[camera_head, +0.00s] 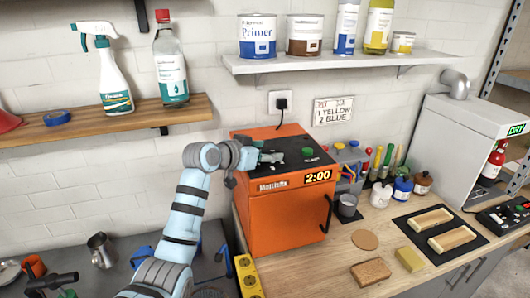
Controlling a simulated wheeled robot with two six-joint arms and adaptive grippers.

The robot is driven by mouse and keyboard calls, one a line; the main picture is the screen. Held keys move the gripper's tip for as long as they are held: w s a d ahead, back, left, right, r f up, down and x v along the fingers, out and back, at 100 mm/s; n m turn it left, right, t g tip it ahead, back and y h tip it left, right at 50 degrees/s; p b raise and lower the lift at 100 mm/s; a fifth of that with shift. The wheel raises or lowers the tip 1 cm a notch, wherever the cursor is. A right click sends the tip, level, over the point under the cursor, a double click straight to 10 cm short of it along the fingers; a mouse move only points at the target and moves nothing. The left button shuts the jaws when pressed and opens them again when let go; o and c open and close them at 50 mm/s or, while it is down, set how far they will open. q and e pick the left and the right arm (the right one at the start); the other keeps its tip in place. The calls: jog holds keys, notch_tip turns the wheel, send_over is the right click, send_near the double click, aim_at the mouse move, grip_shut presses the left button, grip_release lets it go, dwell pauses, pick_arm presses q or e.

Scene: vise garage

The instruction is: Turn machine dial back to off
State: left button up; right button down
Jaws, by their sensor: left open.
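The orange machine (285,215) stands at the left end of the wooden counter, with a lit "2:00" display (318,177) on its front. Its black top panel (290,165) carries a small green-topped round control (307,152). My left gripper (271,157) is open, low over the left part of this panel, to the left of the green-topped control. The gripper covers part of the panel, and I cannot tell whether it touches a dial there or where any dial points. My right gripper is not in view.
A wall shelf (330,62) with cans and bottles is above the machine. A wooden shelf (100,122) is at left. A yellow power strip (248,277) is by the machine's lower left. A grey cup (347,206) and several brushes stand at right.

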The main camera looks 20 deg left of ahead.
pick_arm(q)
jog(key=shift+s+r, duration=0.1)
jog(key=shift+s, duration=0.1)
jog(key=shift+c, duration=0.7)
jog(key=shift+s, duration=0.1)
jog(key=c, duration=1)
jog(key=shift+c, duration=0.2)
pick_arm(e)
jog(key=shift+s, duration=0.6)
